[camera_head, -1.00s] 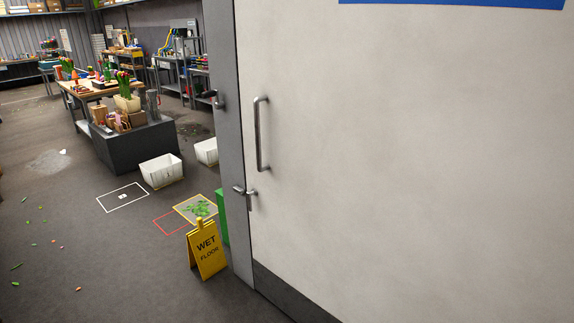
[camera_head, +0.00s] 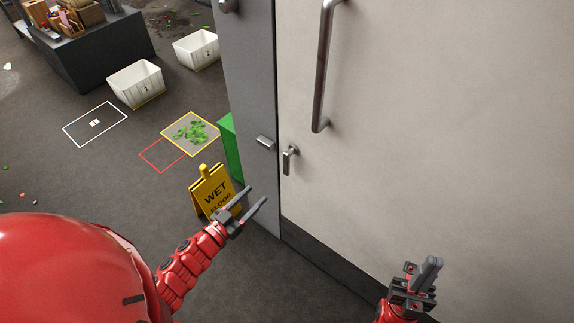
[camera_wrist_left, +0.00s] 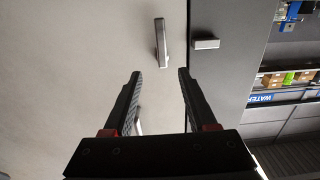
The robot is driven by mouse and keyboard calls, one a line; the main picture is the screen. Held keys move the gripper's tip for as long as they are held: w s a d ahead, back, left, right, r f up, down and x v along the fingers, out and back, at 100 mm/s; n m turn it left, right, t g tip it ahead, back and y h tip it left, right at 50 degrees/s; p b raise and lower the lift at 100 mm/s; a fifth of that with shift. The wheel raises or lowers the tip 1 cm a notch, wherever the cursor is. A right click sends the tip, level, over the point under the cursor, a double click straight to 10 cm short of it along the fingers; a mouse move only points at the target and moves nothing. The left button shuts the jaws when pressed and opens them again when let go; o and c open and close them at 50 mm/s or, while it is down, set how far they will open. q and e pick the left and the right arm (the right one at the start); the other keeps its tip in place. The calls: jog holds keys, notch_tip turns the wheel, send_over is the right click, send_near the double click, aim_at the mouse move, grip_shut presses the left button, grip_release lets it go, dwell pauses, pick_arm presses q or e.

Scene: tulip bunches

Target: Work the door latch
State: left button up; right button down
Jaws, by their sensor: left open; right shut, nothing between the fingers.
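The latch lever (camera_head: 289,160) is a small grey metal piece on the pale door (camera_head: 430,130), hanging down near the door's left edge. A metal catch block (camera_head: 265,142) sits beside it on the grey frame; they look apart. My left gripper (camera_head: 256,194) is open and empty, below and left of the lever, fingers pointing up toward it. The left wrist view, seen upside down, shows the lever (camera_wrist_left: 160,42) beyond the fingertips and the catch block (camera_wrist_left: 206,43) to its right. My right gripper (camera_head: 432,264) is shut and empty, low in front of the door.
A long vertical pull handle (camera_head: 322,70) is above the latch. A yellow wet floor sign (camera_head: 211,190) and a green box (camera_head: 231,148) stand left of the frame. White crates (camera_head: 136,84) and marked floor squares lie further left. The door looks closed.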

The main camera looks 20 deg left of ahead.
aim_at(285, 163)
pick_arm(q)
jog(key=x, duration=1.6)
jog(key=shift+w+a+r+p, duration=0.1)
jog(key=shift+w+a+p, duration=0.05)
jog(key=shift+w+p, duration=0.15)
grip_shut()
jog(key=shift+r, duration=0.1)
dwell(0.4)
